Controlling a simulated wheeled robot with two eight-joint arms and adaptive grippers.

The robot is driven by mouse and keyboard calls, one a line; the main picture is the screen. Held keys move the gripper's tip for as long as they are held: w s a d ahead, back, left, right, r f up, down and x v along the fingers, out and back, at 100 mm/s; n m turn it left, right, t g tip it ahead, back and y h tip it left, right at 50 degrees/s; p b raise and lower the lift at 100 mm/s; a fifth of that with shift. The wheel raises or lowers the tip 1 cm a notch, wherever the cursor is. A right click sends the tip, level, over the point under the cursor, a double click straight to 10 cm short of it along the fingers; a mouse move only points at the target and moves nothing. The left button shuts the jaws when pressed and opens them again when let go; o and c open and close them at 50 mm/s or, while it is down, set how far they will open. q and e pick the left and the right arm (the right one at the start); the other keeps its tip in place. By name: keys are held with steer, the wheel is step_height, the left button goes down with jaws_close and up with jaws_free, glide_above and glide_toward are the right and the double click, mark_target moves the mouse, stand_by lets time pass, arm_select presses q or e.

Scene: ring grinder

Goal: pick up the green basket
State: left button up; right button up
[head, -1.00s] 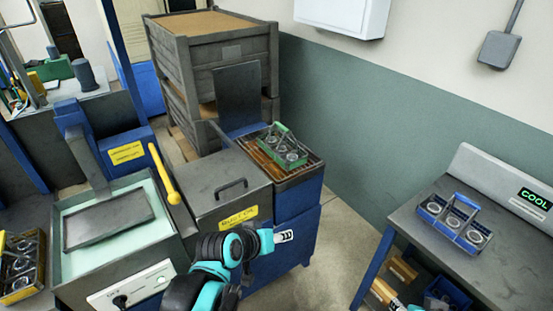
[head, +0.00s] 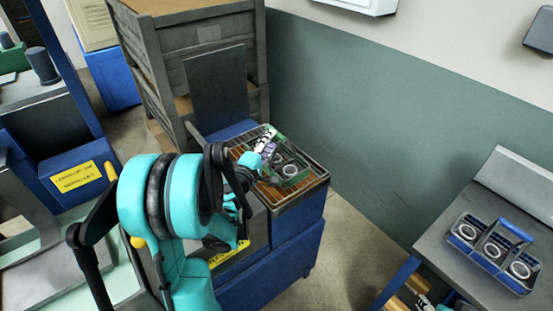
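The green basket (head: 292,180) sits on the slatted top of a blue stand in the middle of the head view. It holds metal rings; my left gripper hides part of it. My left gripper (head: 266,143) is over the basket's back left part, at its handle. The fingers overlap the handle in the picture, and I cannot tell whether they are shut on it. My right gripper (head: 422,294) shows only partly at the bottom edge, low by the right table; its finger state is unclear.
A blue basket (head: 491,246) with several rings stands on the grey table (head: 450,217) at the right. Stacked grey crates (head: 214,60) and an upright dark panel (head: 217,88) stand behind the stand. A green wall is behind. Floor is open between stand and table.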

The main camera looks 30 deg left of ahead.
arm_select(q)
steer(key=w, duration=0.1)
steer(key=w+b, duration=0.1)
steer(key=w, duration=0.2)
steer(key=shift+w+a+r, duration=0.1)
steer(key=shift+w+a, duration=0.15)
steer(key=shift+w, duration=0.1)
steer(key=shift+s, duration=0.1)
steer(key=shift+c, duration=0.3)
jaws_close()
steer(key=shift+r, duration=0.2)
